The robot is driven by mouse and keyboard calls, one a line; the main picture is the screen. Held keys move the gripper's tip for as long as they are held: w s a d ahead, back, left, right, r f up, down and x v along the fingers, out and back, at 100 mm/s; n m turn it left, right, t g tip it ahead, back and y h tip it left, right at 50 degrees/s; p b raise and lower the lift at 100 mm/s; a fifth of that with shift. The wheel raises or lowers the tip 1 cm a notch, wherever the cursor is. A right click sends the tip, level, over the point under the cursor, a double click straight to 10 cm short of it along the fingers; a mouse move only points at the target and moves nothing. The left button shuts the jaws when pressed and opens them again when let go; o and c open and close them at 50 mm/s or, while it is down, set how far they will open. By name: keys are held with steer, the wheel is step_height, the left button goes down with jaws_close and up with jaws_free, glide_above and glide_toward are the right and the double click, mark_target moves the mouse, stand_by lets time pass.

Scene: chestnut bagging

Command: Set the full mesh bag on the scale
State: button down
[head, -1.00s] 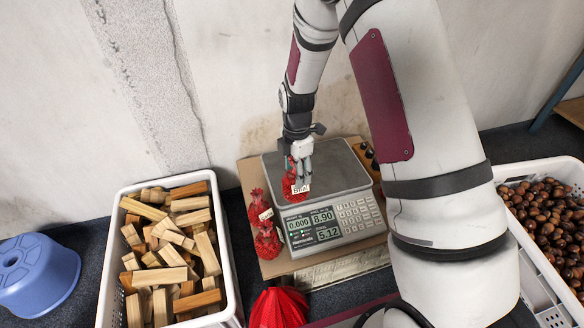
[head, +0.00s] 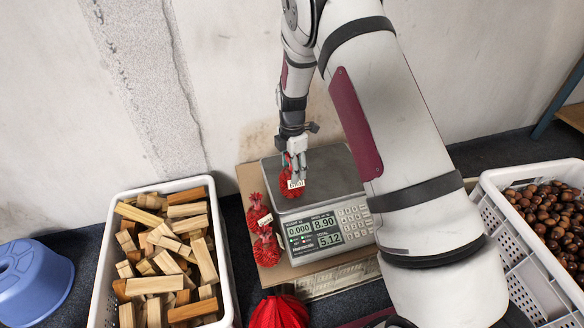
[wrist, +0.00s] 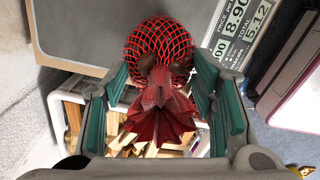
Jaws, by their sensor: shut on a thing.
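My gripper (head: 297,161) is shut on the neck of a full red mesh bag (head: 291,183) with a white tag. The bag hangs over the front left part of the scale (head: 330,172), close to its display; I cannot tell whether it touches the plate. In the wrist view the bag (wrist: 158,47) shows its round mesh body with dark chestnuts inside and its gathered red top (wrist: 155,115) between the teal fingers (wrist: 160,95). The scale plate (wrist: 90,30) lies beyond it. The weight display reads 0.000.
Two other red mesh bags (head: 258,216) (head: 266,247) stand left of the scale on a cardboard sheet (head: 247,178). A white crate of wood blocks (head: 229,290) is at left, a chestnut crate (head: 496,215) at right. A red folded thing (head: 279,311) lies in front.

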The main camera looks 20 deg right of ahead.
steer(key=shift+f, duration=0.1)
steer(key=c, duration=0.6)
jaws_free()
steer(key=shift+c, duration=0.2)
